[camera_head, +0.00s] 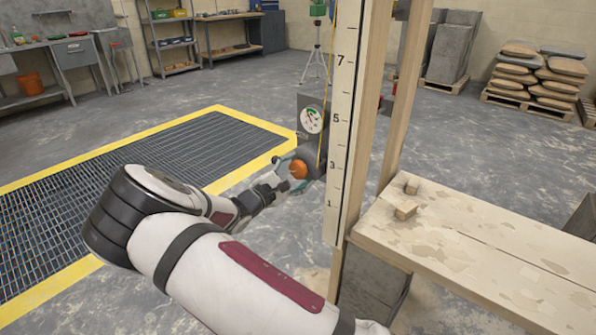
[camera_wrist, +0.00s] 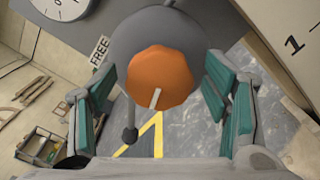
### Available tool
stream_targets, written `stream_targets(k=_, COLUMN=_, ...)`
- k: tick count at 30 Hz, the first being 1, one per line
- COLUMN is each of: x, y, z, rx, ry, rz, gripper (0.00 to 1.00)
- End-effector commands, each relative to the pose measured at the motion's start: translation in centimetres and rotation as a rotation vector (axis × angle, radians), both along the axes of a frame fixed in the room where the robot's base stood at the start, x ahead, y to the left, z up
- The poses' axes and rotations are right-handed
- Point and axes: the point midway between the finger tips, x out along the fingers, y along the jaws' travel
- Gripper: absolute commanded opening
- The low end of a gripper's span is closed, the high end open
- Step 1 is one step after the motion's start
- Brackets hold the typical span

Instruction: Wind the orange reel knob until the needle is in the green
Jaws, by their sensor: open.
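The orange reel knob (camera_head: 298,169) is on the front of a dark grey reel (camera_head: 313,158) mounted beside a white numbered board. In the wrist view the lobed knob (camera_wrist: 158,78) carries a pale line pointing down, and a grey lever (camera_wrist: 130,134) hangs below it. My gripper (camera_wrist: 162,92) is open, with green-padded fingers to the left and right of the knob and visible gaps on both sides. The round gauge (camera_head: 312,120) sits above the reel, with red and green on its face. Its needle is too small to read; only its lower edge shows in the wrist view.
A FREE label (camera_wrist: 99,51) is left of the reel. The numbered board (camera_head: 346,115) and wooden posts stand close on the right. A plank bench (camera_head: 480,250) holds small wood blocks. A yellow-edged floor grate (camera_head: 150,165) lies at left.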

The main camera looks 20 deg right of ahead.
Motion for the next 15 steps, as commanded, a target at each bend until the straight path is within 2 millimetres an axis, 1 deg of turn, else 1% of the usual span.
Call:
stream_targets(k=9, x=-3.5, y=5.0, z=0.0, rx=0.001, ry=0.0, rz=0.004, gripper=0.69)
stream_targets(k=15, x=-5.5, y=7.7, z=-0.1, rx=0.001, ry=0.001, rz=0.003, gripper=0.69)
